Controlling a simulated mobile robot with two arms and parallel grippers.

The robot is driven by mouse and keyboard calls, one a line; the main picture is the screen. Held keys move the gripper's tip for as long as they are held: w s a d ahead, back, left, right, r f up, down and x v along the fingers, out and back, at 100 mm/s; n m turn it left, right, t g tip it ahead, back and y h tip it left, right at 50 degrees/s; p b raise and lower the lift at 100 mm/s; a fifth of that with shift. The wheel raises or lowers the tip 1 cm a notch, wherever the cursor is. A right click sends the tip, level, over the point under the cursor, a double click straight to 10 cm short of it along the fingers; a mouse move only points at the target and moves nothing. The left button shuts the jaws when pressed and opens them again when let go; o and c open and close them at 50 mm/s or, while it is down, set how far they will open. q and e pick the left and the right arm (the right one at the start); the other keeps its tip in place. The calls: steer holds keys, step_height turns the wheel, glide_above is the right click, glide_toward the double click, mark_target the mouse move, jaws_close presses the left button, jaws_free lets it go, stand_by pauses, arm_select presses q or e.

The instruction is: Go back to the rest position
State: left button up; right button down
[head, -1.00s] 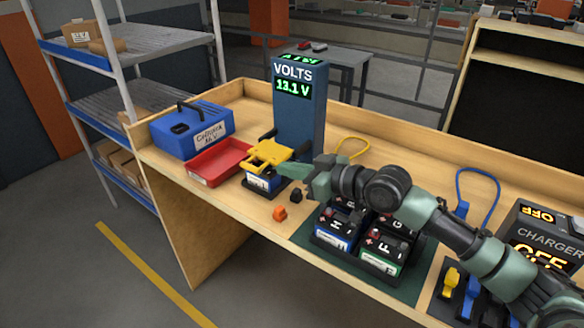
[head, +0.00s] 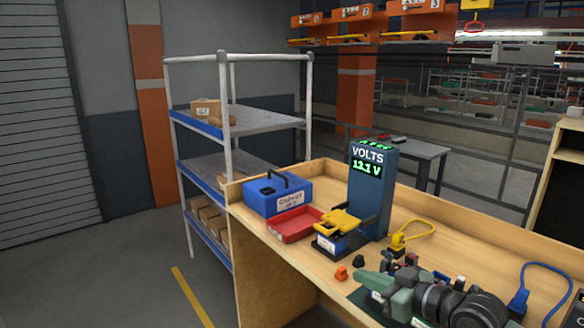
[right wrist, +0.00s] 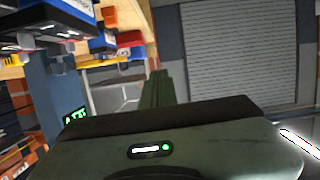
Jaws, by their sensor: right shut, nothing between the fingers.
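My right gripper (head: 362,279) is shut and empty at the lower right of the head view, above the bench near the orange cap and in front of the batteries. Its closed fingers show in the right wrist view (right wrist: 156,88). The blue voltmeter (head: 368,200) reads 13.1 V, and a battery (head: 327,246) sits in the cradle at its foot under a yellow clamp (head: 340,222). My right gripper is apart from the clamp. My left gripper is not in view.
A blue case (head: 277,195) and a red tray (head: 293,226) stand left of the voltmeter. An orange cap (head: 341,272) and a black cap (head: 358,261) lie on the wooden bench (head: 300,258). A metal shelf (head: 255,121) stands behind left. The floor at left is open.

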steer(key=s+a+f+m+g+h, duration=0.1)
steer(key=s+a+f+g+h, duration=0.1)
steer(key=s+f, duration=0.65)
steer(key=s+a+f+g+h, duration=0.2)
steer(key=s+a+f, duration=0.1)
steer(key=s+f, duration=0.5)
steer(key=s+d+f+m+g+h, duration=0.25)
steer(key=s+d+f, duration=0.2)
steer(key=s, duration=0.45)
steer(key=s+d+f+m+g+h, duration=0.25)
steer(key=s+d, duration=0.25)
steer(key=s, duration=0.3)
steer(key=s+f, duration=0.2)
steer(key=f, duration=1.3)
steer(key=s+f, duration=0.2)
steer(key=f, duration=1.3)
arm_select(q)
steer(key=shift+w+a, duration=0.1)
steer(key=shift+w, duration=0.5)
arm_select(e)
steer(key=s+d+f+g, duration=0.1)
steer(key=s+d+f, duration=0.2)
steer(key=s+f, duration=1)
steer(key=shift+s+f+n+g, duration=0.2)
steer(key=shift+s+n+g, duration=0.1)
steer(key=shift+s, duration=0.85)
